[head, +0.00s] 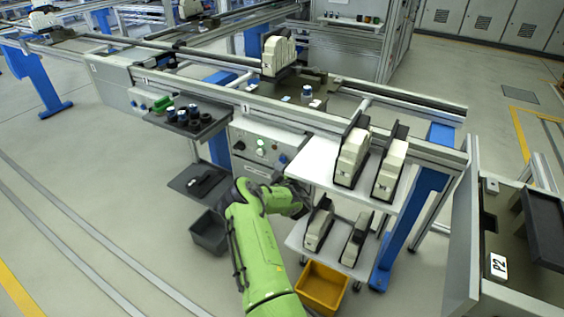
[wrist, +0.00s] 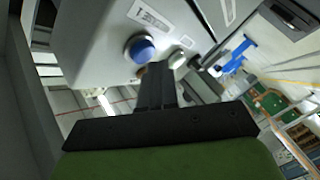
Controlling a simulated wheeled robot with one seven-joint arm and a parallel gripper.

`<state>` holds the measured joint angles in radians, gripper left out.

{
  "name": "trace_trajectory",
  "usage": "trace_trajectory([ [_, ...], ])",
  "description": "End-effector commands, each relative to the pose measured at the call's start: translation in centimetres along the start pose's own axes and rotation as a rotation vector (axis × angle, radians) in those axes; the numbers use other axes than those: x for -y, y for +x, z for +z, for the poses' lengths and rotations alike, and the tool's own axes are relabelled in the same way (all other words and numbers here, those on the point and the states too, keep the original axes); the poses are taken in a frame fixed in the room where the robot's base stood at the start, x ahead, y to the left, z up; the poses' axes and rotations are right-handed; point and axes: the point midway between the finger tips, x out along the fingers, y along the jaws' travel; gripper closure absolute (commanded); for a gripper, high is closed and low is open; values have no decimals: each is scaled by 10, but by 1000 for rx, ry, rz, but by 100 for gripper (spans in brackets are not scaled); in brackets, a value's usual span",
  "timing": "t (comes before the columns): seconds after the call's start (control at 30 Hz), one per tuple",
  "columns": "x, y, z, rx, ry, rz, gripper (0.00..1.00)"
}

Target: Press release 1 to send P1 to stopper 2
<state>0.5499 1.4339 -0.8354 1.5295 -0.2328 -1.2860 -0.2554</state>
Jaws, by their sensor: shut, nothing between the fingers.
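A grey control panel (head: 262,150) below the conveyor carries a black knob (head: 239,145), a lit green button (head: 261,150) and a blue button (head: 283,158). The wrist view shows a blue button (wrist: 139,48) in a pale collar, just beyond and left of my fingertips. My gripper (wrist: 157,70) is shut and empty; whether it touches the panel cannot be told. In the head view my arm hides its fingers. A carrier with a white-cased unit (head: 278,54) sits on the conveyor above the panel. No P1 mark, release 1 label or stopper number is readable.
Shelves (head: 318,160) with several white-cased units stand right of my arm. A tray of dark parts (head: 190,122) juts out at left. A yellow bin (head: 322,287) and a grey bin (head: 209,232) stand low. Left floor is clear.

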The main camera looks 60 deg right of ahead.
Motion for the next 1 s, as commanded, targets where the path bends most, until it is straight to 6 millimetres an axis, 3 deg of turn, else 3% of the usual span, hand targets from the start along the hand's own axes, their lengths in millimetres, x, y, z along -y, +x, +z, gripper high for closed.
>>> trace_trajectory([
  [1.0, -5, 7, 6, 0, 1, 0, 100],
])
